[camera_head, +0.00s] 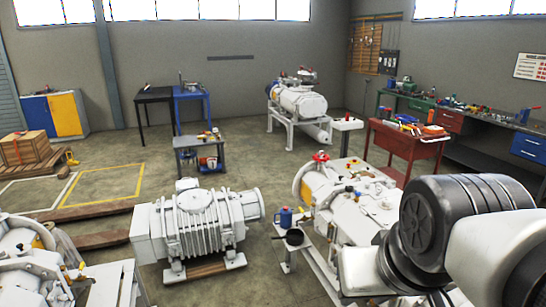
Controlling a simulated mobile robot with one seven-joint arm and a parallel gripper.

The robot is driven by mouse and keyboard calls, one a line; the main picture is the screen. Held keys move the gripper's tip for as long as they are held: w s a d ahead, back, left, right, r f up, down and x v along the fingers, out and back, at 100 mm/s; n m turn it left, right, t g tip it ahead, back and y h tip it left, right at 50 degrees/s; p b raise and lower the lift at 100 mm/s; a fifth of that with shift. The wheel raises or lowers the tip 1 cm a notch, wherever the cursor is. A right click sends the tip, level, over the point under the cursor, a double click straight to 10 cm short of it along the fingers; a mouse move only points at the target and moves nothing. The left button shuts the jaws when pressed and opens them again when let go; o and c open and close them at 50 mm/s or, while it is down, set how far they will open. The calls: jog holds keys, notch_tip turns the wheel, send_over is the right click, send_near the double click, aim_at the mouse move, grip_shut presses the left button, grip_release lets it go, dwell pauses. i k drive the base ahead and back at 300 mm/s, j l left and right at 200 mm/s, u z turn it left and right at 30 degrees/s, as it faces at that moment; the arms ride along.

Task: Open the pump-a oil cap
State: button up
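A white pump machine (345,200) stands on a frame at the lower right, with a red valve handle (321,157) on top and small red and yellow fittings on its upper side. Another white machine (30,262) is cut off at the lower left. No readable label tells which one is pump-a, and I cannot single out the oil cap at this size. My arm enters from the lower right and hides part of the right machine. My gripper is not in view.
A blue can (286,216) and black pan (294,237) are beside the right machine. A red tool cart (408,142), grey cart (200,150) and another pump (300,100) stand behind. Floor between them is clear.

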aim_at(339, 180)
jog(key=i+u, duration=0.45)
jog(key=i, duration=0.95)
jog(key=i+j+z, duration=0.4)
jog(key=i, duration=0.2)
jog(key=i+j+z, duration=0.35)
jog(key=i, duration=0.2)
jog(key=i+j+z, duration=0.4)
jog(key=j, duration=0.25)
jog(key=i, duration=0.05)
